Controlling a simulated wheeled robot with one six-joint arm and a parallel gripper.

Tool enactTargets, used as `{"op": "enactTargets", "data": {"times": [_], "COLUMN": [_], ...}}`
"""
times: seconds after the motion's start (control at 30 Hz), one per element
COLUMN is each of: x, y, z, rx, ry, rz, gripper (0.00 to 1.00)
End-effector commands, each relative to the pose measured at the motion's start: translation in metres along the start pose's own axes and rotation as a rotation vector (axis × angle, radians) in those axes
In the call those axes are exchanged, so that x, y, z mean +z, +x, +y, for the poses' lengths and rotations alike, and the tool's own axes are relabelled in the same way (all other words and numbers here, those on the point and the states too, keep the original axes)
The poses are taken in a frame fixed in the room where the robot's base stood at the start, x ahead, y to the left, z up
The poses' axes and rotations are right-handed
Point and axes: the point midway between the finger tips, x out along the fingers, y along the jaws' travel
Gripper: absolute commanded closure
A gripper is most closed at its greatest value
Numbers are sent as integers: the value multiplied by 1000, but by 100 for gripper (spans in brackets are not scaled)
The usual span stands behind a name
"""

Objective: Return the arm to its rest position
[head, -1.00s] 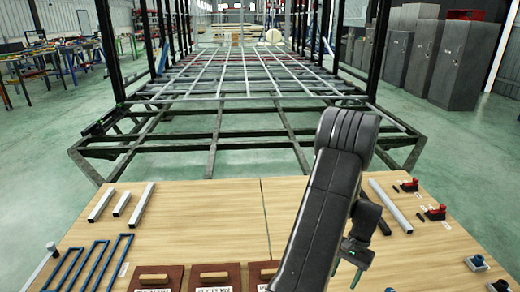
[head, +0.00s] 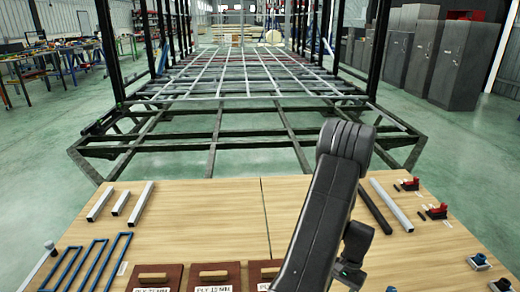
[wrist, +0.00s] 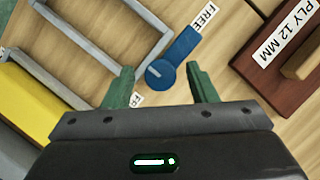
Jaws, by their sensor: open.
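My dark arm (head: 325,205) rises over the front of the wooden table (head: 225,215) in the head view, bent at the elbow. My gripper (wrist: 160,84) shows in the wrist view, its two green fingers apart with nothing held between them. A round blue piece (wrist: 160,73) with a blue strip lies beyond the fingertips, beside a "FREE" label (wrist: 205,18). I cannot tell the gap between the fingers and the table. The gripper does not show in the head view.
Plywood boards with handles (head: 213,275), blue bent frames (head: 95,262) and grey tubes (head: 100,205) lie on the table. Red clamps (head: 437,211) are at the right. The trailer chassis (head: 230,115) stands beyond the table. A yellow piece (wrist: 40,95) lies left in the wrist view.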

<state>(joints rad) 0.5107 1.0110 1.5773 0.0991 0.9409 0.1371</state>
Motion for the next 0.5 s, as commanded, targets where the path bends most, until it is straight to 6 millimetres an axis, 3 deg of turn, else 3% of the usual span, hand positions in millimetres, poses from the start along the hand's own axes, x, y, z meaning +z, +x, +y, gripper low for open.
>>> {"op": "enactTargets", "data": {"times": [0.5], "x": [2], "y": [1], "z": [-6], "rx": [318], "ry": [-765], "rz": [-1], "gripper": [48]}}
